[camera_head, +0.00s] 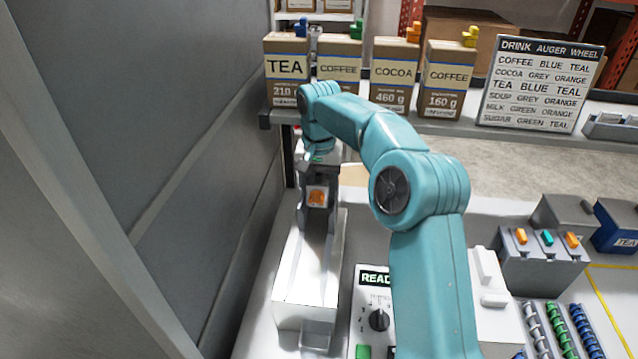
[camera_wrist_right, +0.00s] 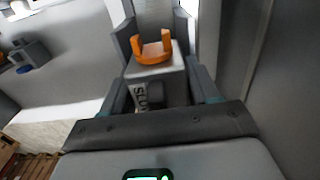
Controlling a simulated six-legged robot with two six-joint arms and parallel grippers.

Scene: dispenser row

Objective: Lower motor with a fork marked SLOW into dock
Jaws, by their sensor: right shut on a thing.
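My right gripper (camera_head: 318,190) is shut on a motor, over the back end of a white dispenser body (camera_head: 295,285). In the right wrist view the motor (camera_wrist_right: 172,70) is a light grey block between the two fingers of the right gripper (camera_wrist_right: 160,92). An orange fork (camera_wrist_right: 152,50) stands on its end, and its side label reads SLOW. The orange also shows in the head view (camera_head: 317,197). Dark grey walls (camera_wrist_right: 125,38) stand beyond the fork; I take them for the dock. Whether the motor touches them I cannot tell. My left gripper is not in view.
A panel reading READ, partly hidden, with a knob (camera_head: 379,320) stands right of the dispenser. A grey rack (camera_head: 540,262) holds several parts with coloured forks. Augers (camera_head: 560,328) lie in front of it. Bags and a sign (camera_head: 540,85) stand on the back shelf. A grey wall closes the left.

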